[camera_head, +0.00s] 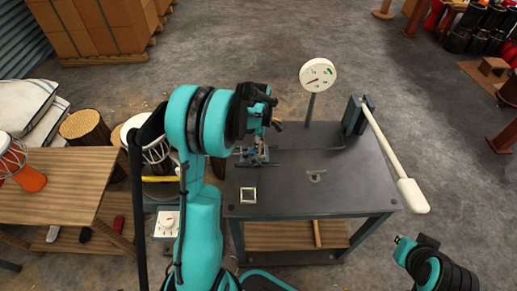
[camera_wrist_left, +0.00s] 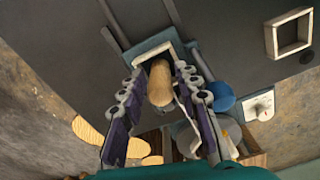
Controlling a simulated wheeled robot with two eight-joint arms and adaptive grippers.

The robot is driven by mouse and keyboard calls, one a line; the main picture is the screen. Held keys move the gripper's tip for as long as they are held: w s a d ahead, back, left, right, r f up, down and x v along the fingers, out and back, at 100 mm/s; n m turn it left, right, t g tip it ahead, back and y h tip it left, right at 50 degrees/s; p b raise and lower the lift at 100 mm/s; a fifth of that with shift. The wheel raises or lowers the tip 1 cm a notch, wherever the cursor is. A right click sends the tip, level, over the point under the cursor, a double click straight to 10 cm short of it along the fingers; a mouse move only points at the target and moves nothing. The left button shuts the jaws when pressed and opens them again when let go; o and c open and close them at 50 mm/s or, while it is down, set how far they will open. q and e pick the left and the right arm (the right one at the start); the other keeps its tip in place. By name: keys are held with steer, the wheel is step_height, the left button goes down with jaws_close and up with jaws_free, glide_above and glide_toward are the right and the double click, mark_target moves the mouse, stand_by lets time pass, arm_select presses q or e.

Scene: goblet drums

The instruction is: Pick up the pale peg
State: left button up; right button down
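The pale peg (camera_wrist_left: 160,82) is a short, rounded, light wooden piece, seen in the left wrist view at a pale bracket (camera_wrist_left: 152,54) on the dark bench. My left gripper (camera_wrist_left: 160,90) is open, with one finger on each side of the peg. A gap shows between the peg and each finger in this view. In the head view, my left arm covers much of the area around a small blue fixture (camera_head: 254,154), and I cannot make out the peg clearly there. Part of my right arm shows at the bottom right; its fingers are not visible.
The dark metal bench (camera_head: 330,200) has a square pale frame (camera_head: 248,195), a round dial on a post (camera_head: 317,75) and a long white-handled lever (camera_head: 395,150). The bench's front right is clear.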

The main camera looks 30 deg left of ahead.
arm_select(q)
steer(key=c, duration=0.7)
steer(key=shift+r, duration=0.1)
